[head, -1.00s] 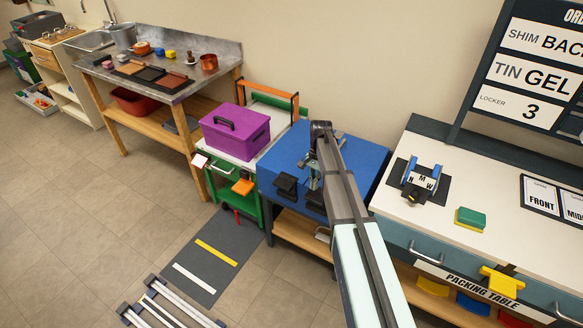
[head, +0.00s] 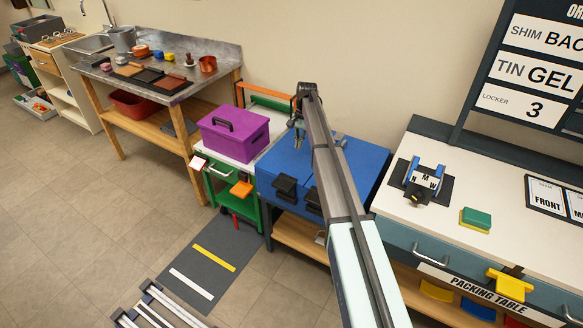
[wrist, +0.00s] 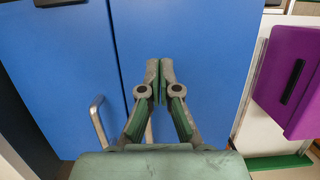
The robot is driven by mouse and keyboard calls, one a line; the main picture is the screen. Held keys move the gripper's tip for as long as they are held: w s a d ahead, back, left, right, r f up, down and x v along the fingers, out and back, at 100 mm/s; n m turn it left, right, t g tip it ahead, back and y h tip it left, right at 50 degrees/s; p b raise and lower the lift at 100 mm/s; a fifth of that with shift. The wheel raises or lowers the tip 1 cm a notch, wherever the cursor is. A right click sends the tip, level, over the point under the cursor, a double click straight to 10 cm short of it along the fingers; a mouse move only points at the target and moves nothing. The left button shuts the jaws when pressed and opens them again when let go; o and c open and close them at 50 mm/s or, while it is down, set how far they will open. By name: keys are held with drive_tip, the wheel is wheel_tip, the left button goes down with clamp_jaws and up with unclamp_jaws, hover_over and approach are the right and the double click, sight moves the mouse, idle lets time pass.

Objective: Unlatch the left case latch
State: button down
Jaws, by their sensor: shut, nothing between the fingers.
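The blue case (head: 362,165) stands left of the packing table in the head view. Two black latches sit at its front: the left latch (head: 285,187) and the right latch (head: 312,200). Neither latch is touched by my gripper (head: 297,127), which is over the case's back left part, partly hidden by my arm. In the wrist view my gripper (wrist: 158,75) is shut and empty, pointing at the blue case top (wrist: 200,40), which has a seam. A grey metal handle (wrist: 98,122) is beside the fingers. A dark part shows at the top left edge; I cannot tell which latch it is.
A purple box (head: 235,135) stands on a green-framed cart just left of the case; it also shows in the wrist view (wrist: 292,80). The white packing table (head: 455,190) is to the right. A wall is close behind.

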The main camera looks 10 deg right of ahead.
sight(290, 175)
drive_tip(key=p+x, duration=0.3)
drive_tip(key=x, duration=0.6)
drive_tip(key=shift+s+f, duration=0.1)
drive_tip(key=shift+f, duration=0.2)
drive_tip(key=shift+s+a+f+p, duration=0.1)
drive_tip(key=shift+s+a+p, duration=0.55)
drive_tip(key=shift+s+a, duration=0.25)
drive_tip(key=shift+s+a+f+p, duration=0.1)
drive_tip(key=shift+s+a+p, duration=0.2)
drive_tip(key=shift+s+a, duration=0.25)
drive_tip(key=shift+d, duration=0.1)
drive_tip(key=shift+s, duration=0.15)
